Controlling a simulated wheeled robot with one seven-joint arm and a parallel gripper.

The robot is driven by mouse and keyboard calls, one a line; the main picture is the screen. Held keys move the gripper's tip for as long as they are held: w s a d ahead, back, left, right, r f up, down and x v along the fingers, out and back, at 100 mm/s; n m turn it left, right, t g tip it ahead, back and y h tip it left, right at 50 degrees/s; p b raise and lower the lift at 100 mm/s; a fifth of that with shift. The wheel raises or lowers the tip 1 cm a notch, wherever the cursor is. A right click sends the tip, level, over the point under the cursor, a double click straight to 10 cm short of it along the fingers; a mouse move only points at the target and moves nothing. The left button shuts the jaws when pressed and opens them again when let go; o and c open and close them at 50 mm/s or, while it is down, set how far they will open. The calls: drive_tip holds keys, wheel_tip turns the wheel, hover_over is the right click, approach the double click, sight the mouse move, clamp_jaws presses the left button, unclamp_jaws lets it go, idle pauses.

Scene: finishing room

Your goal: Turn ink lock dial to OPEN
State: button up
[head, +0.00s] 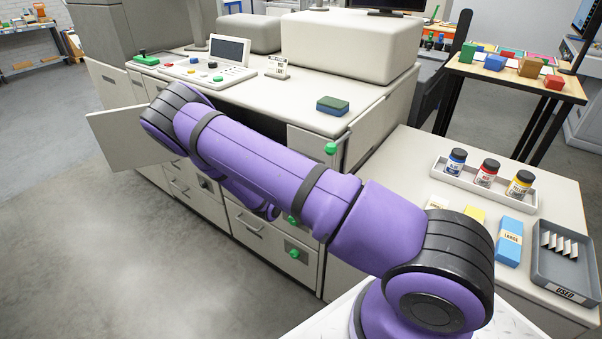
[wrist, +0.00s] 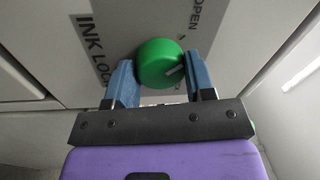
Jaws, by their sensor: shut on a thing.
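The green round ink lock dial (wrist: 158,58) sits on a pale cabinet panel in the wrist view. Its white pointer line is at its lower right, aimed to the right rather than at the small mark by the OPEN label (wrist: 207,16) above right. The INK LOCK label (wrist: 94,48) is to its left. My gripper (wrist: 159,64) has a blue finger on each side of the dial, shut on it. Small lettering below the dial is partly hidden by the gripper. In the head view my purple arm hides the gripper, and I cannot tell which knob it holds.
The cabinet (head: 285,106) has a door (head: 130,138) standing open at left. Green knobs (head: 331,148) (head: 294,253) show on its front. A side table holds ink bottles in a white tray (head: 470,183) and a grey USED tray (head: 565,291). The floor at left is clear.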

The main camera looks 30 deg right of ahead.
drive_tip(key=shift+n, duration=0.9)
drive_tip(key=o, duration=0.9)
drive_tip(key=shift+a, duration=0.1)
drive_tip(key=v, duration=1)
drive_tip(key=shift+s+a, duration=0.25)
drive_tip(key=shift+a, duration=0.05)
